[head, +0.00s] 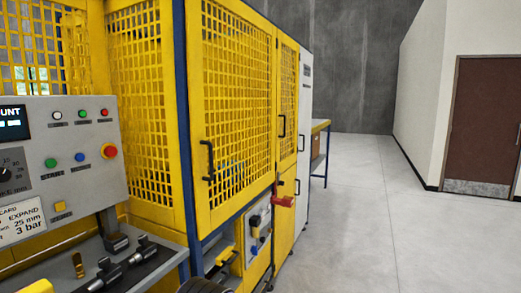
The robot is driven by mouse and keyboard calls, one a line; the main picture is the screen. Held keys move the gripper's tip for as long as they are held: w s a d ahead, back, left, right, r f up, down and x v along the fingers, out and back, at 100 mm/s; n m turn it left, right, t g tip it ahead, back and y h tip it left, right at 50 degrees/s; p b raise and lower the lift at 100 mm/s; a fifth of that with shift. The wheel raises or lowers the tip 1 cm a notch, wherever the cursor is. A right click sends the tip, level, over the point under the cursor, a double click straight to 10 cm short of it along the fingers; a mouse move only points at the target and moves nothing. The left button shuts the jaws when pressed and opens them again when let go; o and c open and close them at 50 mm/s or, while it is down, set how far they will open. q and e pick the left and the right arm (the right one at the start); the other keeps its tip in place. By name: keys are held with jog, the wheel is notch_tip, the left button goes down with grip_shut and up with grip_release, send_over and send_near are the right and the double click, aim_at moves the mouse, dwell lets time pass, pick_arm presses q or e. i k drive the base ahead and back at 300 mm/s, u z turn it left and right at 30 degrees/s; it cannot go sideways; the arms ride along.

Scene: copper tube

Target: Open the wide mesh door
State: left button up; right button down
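The wide mesh door (236,85) is a yellow framed panel with a square grid, on the side of the machine in the middle of the head view. It looks shut, flush with its frame beside a dark blue post (180,110). Its black bar handle (208,160) is upright on the door's left edge. Neither of my grippers shows clearly in this view, so nothing of mine is seen touching the door or handle.
A narrower yellow mesh door (288,100) with a black handle (282,126) stands to the right. A red part (284,201) juts out below it. The control panel (62,165) is at left. Open grey floor (350,230) lies to the right.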

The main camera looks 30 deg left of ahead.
aim_at(207, 220)
jog(key=z, duration=0.05)
jog(key=i, duration=0.9)
jog(key=u, duration=0.85)
jog(key=i, duration=0.65)
jog(key=u, duration=0.5)
